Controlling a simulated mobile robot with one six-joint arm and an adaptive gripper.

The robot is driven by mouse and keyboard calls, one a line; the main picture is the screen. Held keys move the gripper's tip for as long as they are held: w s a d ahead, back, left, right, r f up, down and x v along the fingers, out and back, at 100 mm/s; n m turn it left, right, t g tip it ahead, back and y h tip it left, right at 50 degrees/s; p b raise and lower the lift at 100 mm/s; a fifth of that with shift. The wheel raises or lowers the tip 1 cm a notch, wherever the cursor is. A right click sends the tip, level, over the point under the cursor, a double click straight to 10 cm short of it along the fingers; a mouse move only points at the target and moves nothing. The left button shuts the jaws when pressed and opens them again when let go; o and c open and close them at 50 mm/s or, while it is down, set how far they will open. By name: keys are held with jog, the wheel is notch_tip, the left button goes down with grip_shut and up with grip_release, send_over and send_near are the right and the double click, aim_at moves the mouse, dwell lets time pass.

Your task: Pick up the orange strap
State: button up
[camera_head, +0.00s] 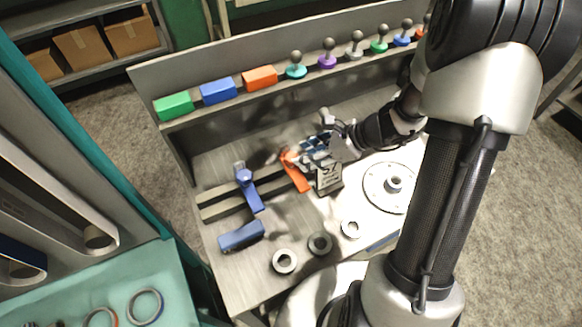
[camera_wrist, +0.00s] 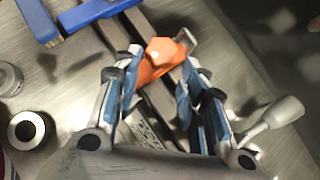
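The orange strap (camera_head: 296,174) lies across dark rails on the grey workbench in the head view. In the wrist view the orange strap (camera_wrist: 148,73) shows between my fingertips, with an orange knob on its end. My gripper (camera_head: 316,146) is low over the strap's far end in the head view. In the wrist view my gripper (camera_wrist: 162,66) has its two blue-padded fingers apart, one on each side of the strap. A gap seems to show beside the strap; contact with the pads is hard to judge. Part of the strap is hidden behind my gripper in the head view.
A blue strap (camera_head: 250,190) and a blue block (camera_head: 241,236) lie left of the orange one. A block marked 57 (camera_head: 328,177) stands close on its right. Rings (camera_head: 284,261) and a round plate (camera_head: 373,190) are nearby. Several knobs line the back ledge (camera_head: 223,109).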

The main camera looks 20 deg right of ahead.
jog(key=b+x, duration=0.1)
jog(key=x, duration=0.4)
jog(key=shift+r, duration=0.1)
jog(key=c, duration=0.8)
jog(key=shift+r, duration=0.1)
notch_tip(320, 180, up, 20)
jog(key=p, duration=0.7)
jog(key=shift+p, duration=0.3)
